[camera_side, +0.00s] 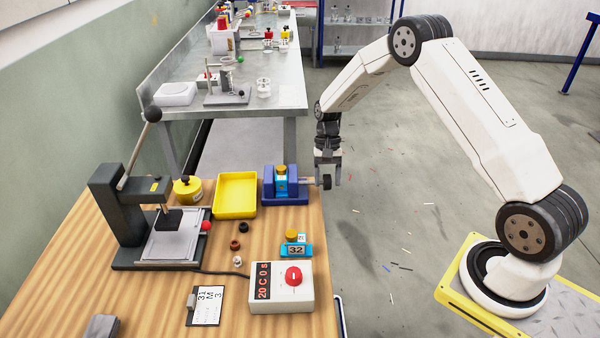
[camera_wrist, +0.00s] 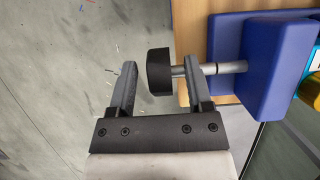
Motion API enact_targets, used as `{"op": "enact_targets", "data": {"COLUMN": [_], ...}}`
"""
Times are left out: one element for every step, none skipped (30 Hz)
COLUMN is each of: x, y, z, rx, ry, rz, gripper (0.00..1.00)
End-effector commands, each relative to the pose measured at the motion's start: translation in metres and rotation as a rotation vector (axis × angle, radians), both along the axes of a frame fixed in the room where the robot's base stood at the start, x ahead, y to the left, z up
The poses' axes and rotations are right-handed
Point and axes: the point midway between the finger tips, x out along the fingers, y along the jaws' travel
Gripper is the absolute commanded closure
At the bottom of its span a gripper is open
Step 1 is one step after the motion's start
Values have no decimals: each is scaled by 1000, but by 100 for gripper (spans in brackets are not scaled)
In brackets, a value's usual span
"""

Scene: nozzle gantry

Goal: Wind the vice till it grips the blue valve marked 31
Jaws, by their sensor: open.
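The blue vice (camera_side: 285,199) stands at the table's right edge, with a light-blue valve with a yellow cap (camera_side: 281,180) between its jaws. The valve's number is not readable, and I cannot tell whether the jaws touch it. The vice's shaft sticks out rightward past the table edge, ending in a black knob (camera_side: 327,182). My gripper (camera_side: 328,170) points down at the knob, its fingers open. In the wrist view the knob (camera_wrist: 159,72) lies between the open fingers (camera_wrist: 160,68), with a gap on each side. The vice (camera_wrist: 275,60) fills the upper right there.
Another blue valve, marked 32 (camera_side: 296,250), lies on the table behind a control box with a red knob (camera_side: 283,288). A yellow tray (camera_side: 236,194), a yellow pot (camera_side: 187,190) and a lever press (camera_side: 130,215) stand left of the vice. A card (camera_side: 206,305) shows 31.

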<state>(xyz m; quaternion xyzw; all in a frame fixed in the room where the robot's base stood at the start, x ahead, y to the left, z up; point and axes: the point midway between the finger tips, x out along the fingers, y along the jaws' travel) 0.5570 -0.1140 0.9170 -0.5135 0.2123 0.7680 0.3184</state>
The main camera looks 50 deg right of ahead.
Motion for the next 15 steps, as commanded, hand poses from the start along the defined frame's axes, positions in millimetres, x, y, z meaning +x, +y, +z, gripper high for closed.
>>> {"op": "enact_targets", "data": {"x": [0,0,0,0,0,0,0,0,0,0,0,0,0,0,0], "y": [0,0,0,0,0,0,0,0,0,0,0,0,0,0,0], "z": [0,0,0,0,0,0,0,0,0,0,0,0,0,0,0], "rx": [0,0,0,0,0,0,0,0,0,0,0,0,1,1,4], "ry": [0,0,0,0,0,0,0,0,0,0,0,0,1,1,4], "rz": [0,0,0,0,0,0,0,0,0,0,0,0,0,0,0], "gripper": [35,35,45,54,64,77,86,96,100,100,100,100,100,100,100]}}
